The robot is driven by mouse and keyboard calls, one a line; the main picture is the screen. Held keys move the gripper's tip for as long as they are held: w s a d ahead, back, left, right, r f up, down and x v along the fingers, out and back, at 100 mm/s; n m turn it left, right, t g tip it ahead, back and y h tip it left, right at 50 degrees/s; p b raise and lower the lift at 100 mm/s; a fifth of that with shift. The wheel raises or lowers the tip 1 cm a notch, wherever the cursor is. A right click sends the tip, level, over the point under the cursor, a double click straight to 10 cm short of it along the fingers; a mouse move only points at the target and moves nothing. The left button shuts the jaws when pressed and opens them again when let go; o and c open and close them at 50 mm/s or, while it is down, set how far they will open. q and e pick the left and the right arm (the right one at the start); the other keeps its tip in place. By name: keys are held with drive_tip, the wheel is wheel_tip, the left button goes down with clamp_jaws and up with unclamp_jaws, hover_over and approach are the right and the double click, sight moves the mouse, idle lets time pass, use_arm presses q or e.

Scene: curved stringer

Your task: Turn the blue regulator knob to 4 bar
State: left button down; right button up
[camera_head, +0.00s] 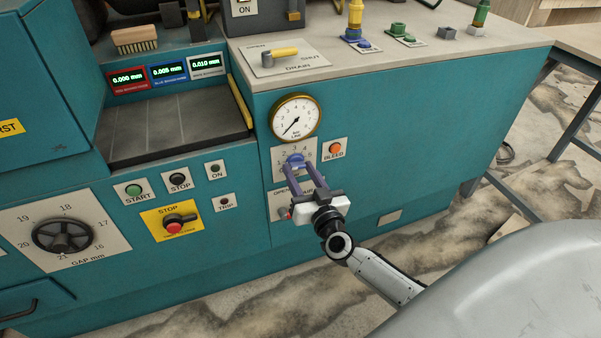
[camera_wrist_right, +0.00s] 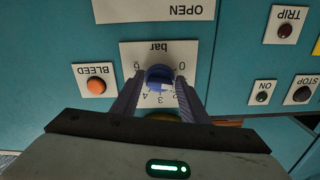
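The blue regulator knob (camera_head: 295,159) sits on a white plate marked "bar" on the teal machine front. In the right wrist view the knob (camera_wrist_right: 159,76) appears upside down, with scale numbers around it and a pale mark on its face; its exact setting is hard to read. My right gripper (camera_head: 303,168) reaches the knob from the front, its two purple fingers (camera_wrist_right: 160,82) standing either side of it. The fingers look apart, with a small gap beside the knob. The round gauge (camera_head: 295,118) above has its needle pointing lower left. My left gripper is not in view.
The orange BLEED button (camera_head: 336,149) is close to the right of the knob plate. An OPEN label plate is just below the knob, partly hidden by my right gripper. START (camera_head: 134,190) and STOP (camera_head: 179,181) buttons are further left. A yellow-handled drain lever (camera_head: 280,55) lies on the top.

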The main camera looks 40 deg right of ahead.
drive_tip(key=c, duration=0.7)
drive_tip(key=shift+o, duration=0.2)
